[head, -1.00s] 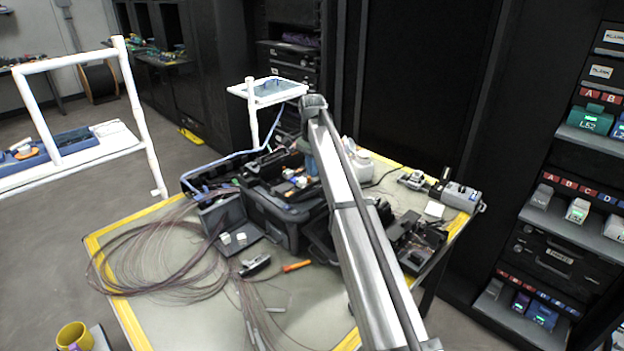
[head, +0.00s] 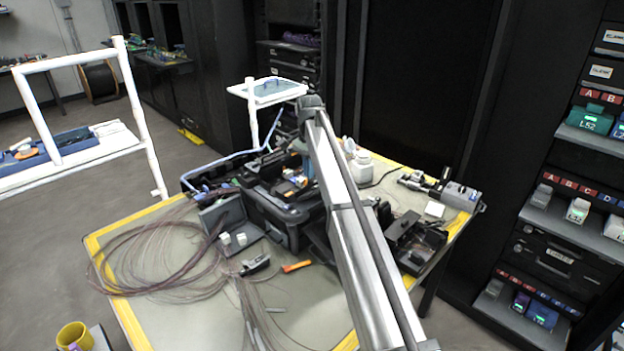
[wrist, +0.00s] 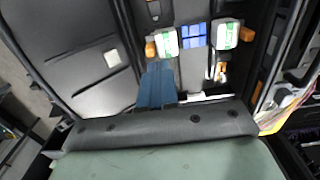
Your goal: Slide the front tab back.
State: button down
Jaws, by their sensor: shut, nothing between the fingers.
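My gripper (wrist: 157,88) shows as blue fingers, closed together and empty, over the dark splicer in the wrist view. The fingertips are just below a white-and-green block (wrist: 166,42) with an orange tab (wrist: 150,50) on its left side. A second white-and-green block (wrist: 226,34) stands to the right, with a blue block (wrist: 194,36) between the two. I cannot tell which part is the front tab or whether the fingers touch it. In the head view the splicer (head: 277,222) is on the table, and my arm partly hides its right side.
Coiled fibre (head: 150,255) covers the table's left side. A dark tool (head: 256,264) and an orange tool (head: 297,267) lie in front of the splicer. A black tray (head: 418,245) and a white bottle (head: 361,165) are to the right. The front of the table has some bare room.

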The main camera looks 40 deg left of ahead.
jog(key=shift+r, duration=0.15)
jog(key=shift+w+r, duration=0.2)
jog(key=shift+r, duration=2.65)
